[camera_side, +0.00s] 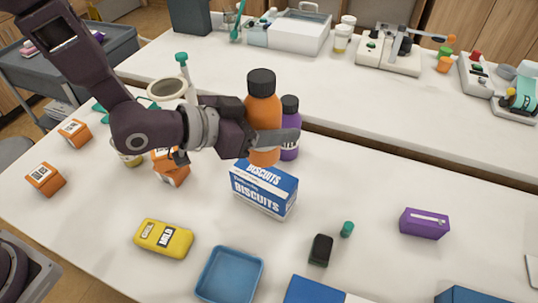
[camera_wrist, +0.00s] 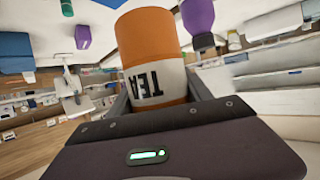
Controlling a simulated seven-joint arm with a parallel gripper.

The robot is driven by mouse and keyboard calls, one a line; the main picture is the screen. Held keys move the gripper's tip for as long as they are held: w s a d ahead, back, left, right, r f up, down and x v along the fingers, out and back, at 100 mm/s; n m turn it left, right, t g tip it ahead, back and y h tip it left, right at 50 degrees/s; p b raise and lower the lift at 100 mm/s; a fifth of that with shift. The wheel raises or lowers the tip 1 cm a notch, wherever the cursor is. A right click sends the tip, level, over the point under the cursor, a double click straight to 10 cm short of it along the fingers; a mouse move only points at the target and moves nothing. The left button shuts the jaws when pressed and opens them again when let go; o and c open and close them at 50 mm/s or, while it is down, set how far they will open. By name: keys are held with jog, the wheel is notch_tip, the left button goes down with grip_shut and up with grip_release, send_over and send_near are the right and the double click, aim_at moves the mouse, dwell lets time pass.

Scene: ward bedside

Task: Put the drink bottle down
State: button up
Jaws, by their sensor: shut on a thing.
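The drink bottle (camera_side: 263,108) is orange with a black cap and stays upright in my gripper (camera_side: 272,142). In the wrist view the bottle (camera_wrist: 150,45) shows a white band reading TEA between the jaws. My gripper is shut around its lower half. In the side view its base shows just above and behind the biscuits box (camera_side: 263,190); I cannot tell the exact gap to the box or table. A purple bottle (camera_side: 290,151) with a dark cap stands close behind, to the right, partly hidden by the finger; it also shows in the wrist view (camera_wrist: 198,15).
The white table (camera_side: 360,190) has free room right of the biscuits box. A yellow pack (camera_side: 163,237), blue tray (camera_side: 230,275), dark green-topped item (camera_side: 320,250), small green piece (camera_side: 347,229) and purple box (camera_side: 424,223) lie nearer.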

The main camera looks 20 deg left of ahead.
notch_tip(320, 180, down, 6)
jog(key=shift+r, duration=0.25)
jog(key=shift+f, duration=0.15)
jog(key=o, duration=1.7)
jog(key=shift+s+a+r, duration=0.2)
jog(key=shift+s+r, duration=0.05)
jog(key=v, duration=0.7)
